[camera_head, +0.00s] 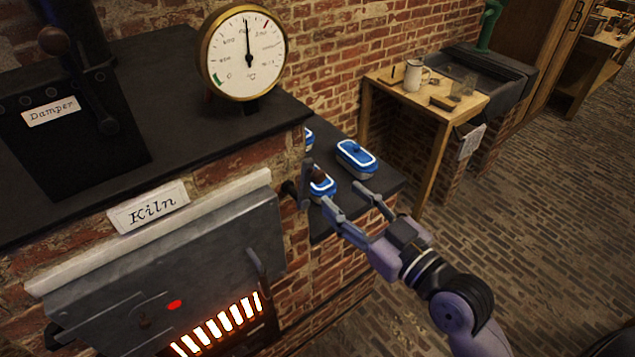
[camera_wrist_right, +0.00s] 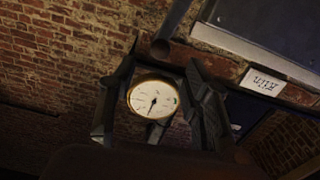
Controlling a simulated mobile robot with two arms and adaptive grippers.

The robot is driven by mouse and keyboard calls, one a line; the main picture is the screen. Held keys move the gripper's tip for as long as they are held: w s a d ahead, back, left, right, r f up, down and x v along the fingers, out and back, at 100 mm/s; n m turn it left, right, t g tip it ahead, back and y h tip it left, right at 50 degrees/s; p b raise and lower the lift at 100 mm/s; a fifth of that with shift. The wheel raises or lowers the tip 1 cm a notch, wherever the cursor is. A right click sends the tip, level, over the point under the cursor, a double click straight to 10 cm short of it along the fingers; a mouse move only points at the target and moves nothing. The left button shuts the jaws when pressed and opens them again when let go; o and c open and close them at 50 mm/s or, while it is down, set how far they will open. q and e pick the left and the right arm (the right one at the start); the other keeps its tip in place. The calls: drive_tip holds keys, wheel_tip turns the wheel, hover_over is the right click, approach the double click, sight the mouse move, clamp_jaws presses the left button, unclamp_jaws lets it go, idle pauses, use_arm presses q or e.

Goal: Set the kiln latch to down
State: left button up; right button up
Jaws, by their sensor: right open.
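The kiln, with its "Kiln" sign (camera_head: 148,207), fills the left of the head view; the sign also shows in the wrist view (camera_wrist_right: 264,82). My left gripper is out of view.
A round gauge (camera_head: 245,53) stands on the kiln top, near the damper lever (camera_head: 54,41). Blue-lidded dishes (camera_head: 356,155) sit on a dark side shelf (camera_head: 388,182). The kiln's grey door (camera_head: 190,265) has glowing slots (camera_head: 222,325) below.

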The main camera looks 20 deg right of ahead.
sight(321, 179)
drive_tip(key=b+x, duration=0.3)
drive_tip(key=shift+f, duration=0.2)
drive_tip(key=x, duration=0.3)
drive_tip(key=p+x, duration=0.1)
drive_tip(key=x, duration=0.1)
drive_tip(key=shift+w+a+r, duration=0.15)
drive_tip(key=shift+w+r, duration=0.05)
drive_tip(key=shift+w, duration=0.2)
drive_tip(key=shift+c, duration=0.5)
clamp_jaws()
